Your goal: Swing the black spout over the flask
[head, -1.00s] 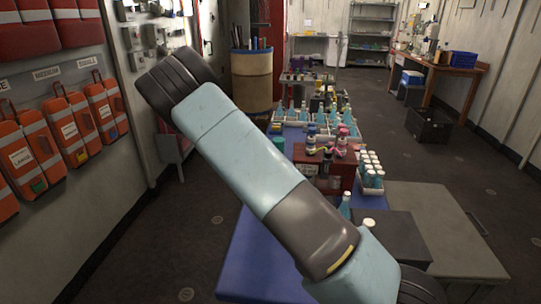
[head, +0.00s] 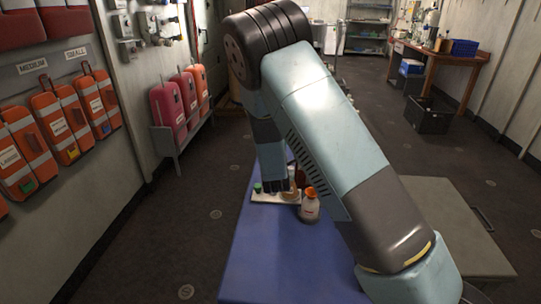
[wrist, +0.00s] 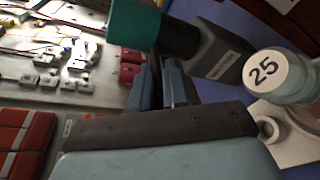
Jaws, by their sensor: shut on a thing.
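In the wrist view, the two grey-blue fingers of my gripper (wrist: 160,75) are close together. Their tips are against a dark cylinder (wrist: 180,38), which looks like the black spout, with a teal end (wrist: 135,24) to its left. The exact contact is partly hidden. A grey labelled block (wrist: 215,55) stands just beyond the fingers. In the head view my arm hides the fingertips and the spout.
On the blue table (head: 285,265) an orange-capped bottle (head: 310,207) stands beside a white tray (head: 268,198) with green-capped items. A grey case top (head: 455,222) is to the right. Pink cases (head: 168,108) stand on a rack at left. The table's near part is clear.

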